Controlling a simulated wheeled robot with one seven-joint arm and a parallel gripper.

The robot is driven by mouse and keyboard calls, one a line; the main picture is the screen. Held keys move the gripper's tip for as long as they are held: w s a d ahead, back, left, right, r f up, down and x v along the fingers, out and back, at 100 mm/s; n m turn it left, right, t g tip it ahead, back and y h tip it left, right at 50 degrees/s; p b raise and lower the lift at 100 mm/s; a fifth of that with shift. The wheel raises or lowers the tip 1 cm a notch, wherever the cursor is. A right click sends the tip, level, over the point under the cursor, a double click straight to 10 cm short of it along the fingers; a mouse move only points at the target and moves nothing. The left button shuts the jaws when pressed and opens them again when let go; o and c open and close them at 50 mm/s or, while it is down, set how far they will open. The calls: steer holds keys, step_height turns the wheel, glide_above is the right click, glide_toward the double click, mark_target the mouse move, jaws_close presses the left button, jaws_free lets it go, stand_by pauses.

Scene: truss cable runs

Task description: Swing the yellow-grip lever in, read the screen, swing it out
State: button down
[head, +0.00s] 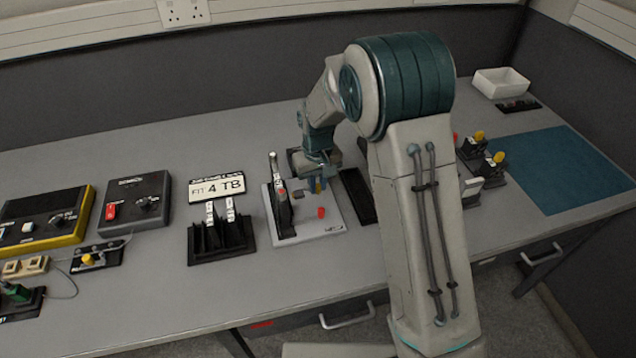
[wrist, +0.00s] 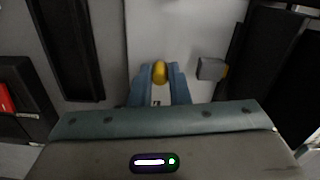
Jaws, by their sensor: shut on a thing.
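My gripper (head: 318,186) is over a pale base plate (head: 310,228) in the middle of the bench. In the wrist view my gripper (wrist: 160,88) is shut on the yellow grip (wrist: 160,72), which shows between its blue fingers. In the head view the grip is mostly hidden by the fingers, and I cannot tell the lever's angle. A black upright holder with a slim part (head: 279,190) stands on the plate's left side, and a red knob (head: 321,212) at its front. I cannot make out a lit screen on this fixture.
A white sign (head: 216,186) reading "FIT 4 TB" stands behind a black rack (head: 221,240) to the left. Control boxes (head: 135,203) stand farther left. Other yellow-tipped parts (head: 498,158), a blue mat (head: 566,170) and a white bin (head: 500,82) are to the right.

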steer(key=c, duration=1.4)
jaws_free()
steer(key=shift+o, duration=0.2)
step_height(320, 180, up, 14)
steer(key=shift+f, duration=0.1)
steer(key=s+d+r+m+t, duration=0.1)
steer(key=s+d+r+m, duration=0.3)
steer(key=s+d, duration=0.7)
steer(key=s+d+t, duration=0.1)
steer(key=s+d, duration=0.1)
steer(key=s, duration=0.5)
steer(key=s+d+f+m, duration=0.1)
steer(key=s+d, duration=0.2)
steer(key=s, duration=0.4)
steer(key=shift+t, duration=0.4)
